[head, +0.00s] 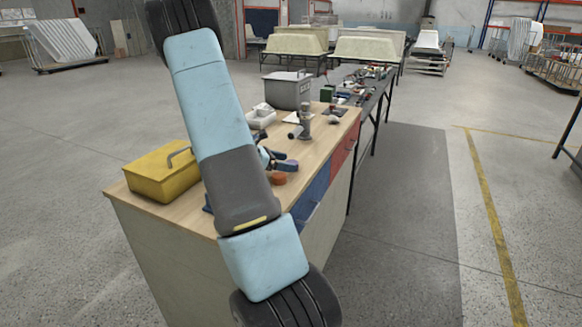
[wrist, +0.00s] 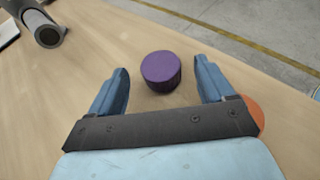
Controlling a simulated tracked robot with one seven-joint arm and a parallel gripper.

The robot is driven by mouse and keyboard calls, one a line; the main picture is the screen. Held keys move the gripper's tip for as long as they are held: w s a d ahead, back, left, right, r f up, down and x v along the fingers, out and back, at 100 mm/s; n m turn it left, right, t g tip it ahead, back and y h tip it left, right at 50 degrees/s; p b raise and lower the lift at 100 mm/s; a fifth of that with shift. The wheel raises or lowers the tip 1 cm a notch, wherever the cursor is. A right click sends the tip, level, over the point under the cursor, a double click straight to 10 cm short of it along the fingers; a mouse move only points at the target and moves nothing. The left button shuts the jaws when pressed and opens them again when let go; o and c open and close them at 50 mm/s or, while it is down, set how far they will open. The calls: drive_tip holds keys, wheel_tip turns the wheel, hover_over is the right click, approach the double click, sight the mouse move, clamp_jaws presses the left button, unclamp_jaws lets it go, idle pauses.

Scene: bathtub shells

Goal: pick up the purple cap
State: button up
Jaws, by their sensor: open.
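The purple cap (wrist: 161,72) is a short round cylinder standing on the wooden tabletop in the wrist view. My gripper (wrist: 163,66) is open, with one blue finger to the left of the cap and one to the right. Bare wood shows between the cap and each finger, so neither appears to touch it. In the head view my arm hides part of the bench, and the gripper (head: 279,160) shows only partly beside it. The cap is too small there to tell apart from the fingers with certainty.
An orange round piece (wrist: 251,111) lies close outside the right finger. A grey pipe fitting (wrist: 46,32) is at upper left. On the wooden workbench (head: 335,126) stand a yellow toolbox (head: 160,174), a white tray (head: 262,118) and a grey case (head: 288,92).

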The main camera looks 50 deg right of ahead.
drive_tip(key=shift+x, duration=1.05)
drive_tip(key=shift+c, duration=0.2)
drive_tip(key=c, duration=1)
